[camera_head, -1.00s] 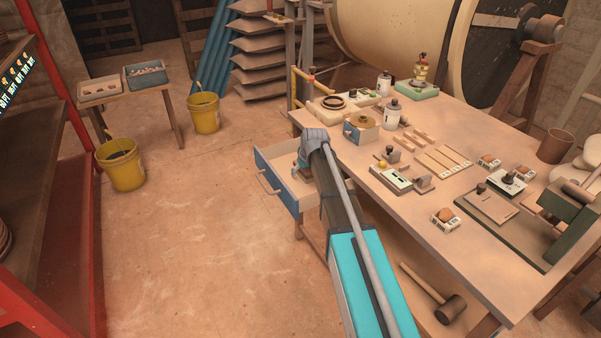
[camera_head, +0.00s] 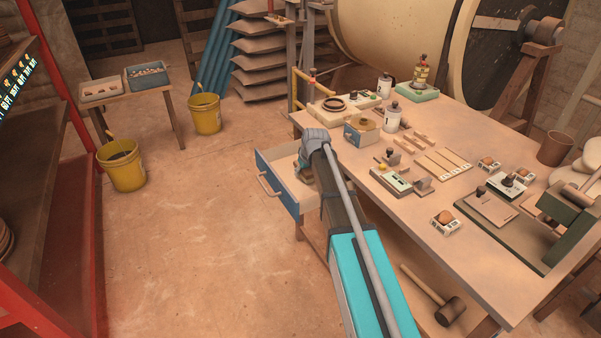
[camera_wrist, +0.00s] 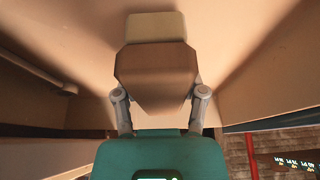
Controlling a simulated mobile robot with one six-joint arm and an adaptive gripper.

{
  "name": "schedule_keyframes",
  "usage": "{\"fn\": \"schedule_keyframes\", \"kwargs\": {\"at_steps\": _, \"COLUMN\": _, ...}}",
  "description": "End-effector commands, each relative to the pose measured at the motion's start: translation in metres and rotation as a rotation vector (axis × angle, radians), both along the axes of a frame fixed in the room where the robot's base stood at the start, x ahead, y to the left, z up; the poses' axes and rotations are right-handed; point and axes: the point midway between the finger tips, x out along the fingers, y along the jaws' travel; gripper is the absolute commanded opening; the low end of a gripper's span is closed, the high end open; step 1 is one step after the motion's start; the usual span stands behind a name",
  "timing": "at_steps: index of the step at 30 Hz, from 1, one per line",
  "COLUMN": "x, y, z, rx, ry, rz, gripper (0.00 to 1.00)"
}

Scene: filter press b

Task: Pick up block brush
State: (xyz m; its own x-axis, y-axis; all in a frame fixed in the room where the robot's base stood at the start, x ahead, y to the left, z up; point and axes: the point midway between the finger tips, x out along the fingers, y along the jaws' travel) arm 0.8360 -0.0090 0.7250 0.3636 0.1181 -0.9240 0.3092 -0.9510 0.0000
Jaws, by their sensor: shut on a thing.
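The block brush (camera_wrist: 155,72) is a brown wooden block with a cream bristle pad at its far end in the wrist view. My gripper (camera_wrist: 159,94) has one grey finger on each side of the block and is shut on it. In the head view my gripper (camera_head: 304,170) is inside the open drawer (camera_head: 275,192), mostly hidden by my arm. The brush cannot be made out clearly there. Pale drawer walls surround the brush in the wrist view; whether it touches the drawer floor I cannot tell.
The drawer has a blue front and pulls out from the left end of the workbench (camera_head: 455,120). Blocks, bottles and trays crowd the bench top. A mallet (camera_head: 440,300) lies on the lower shelf. Yellow buckets (camera_head: 122,170) stand on the floor to the left; the floor between is clear.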

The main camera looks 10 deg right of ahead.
Motion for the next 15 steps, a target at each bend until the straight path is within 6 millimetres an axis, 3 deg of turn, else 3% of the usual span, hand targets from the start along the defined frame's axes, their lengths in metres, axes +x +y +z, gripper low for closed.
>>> {"fn": "schedule_keyframes", "kwargs": {"at_steps": 9, "x": 0.000, "y": 0.000, "z": 0.032, "rx": 0.000, "ry": 0.000, "rz": 0.000, "gripper": 0.05}}
{"fn": "schedule_keyframes", "kwargs": {"at_steps": 15, "x": -0.021, "y": -0.001, "z": 0.055, "rx": 0.000, "ry": 0.000, "rz": 0.000, "gripper": 0.05}}
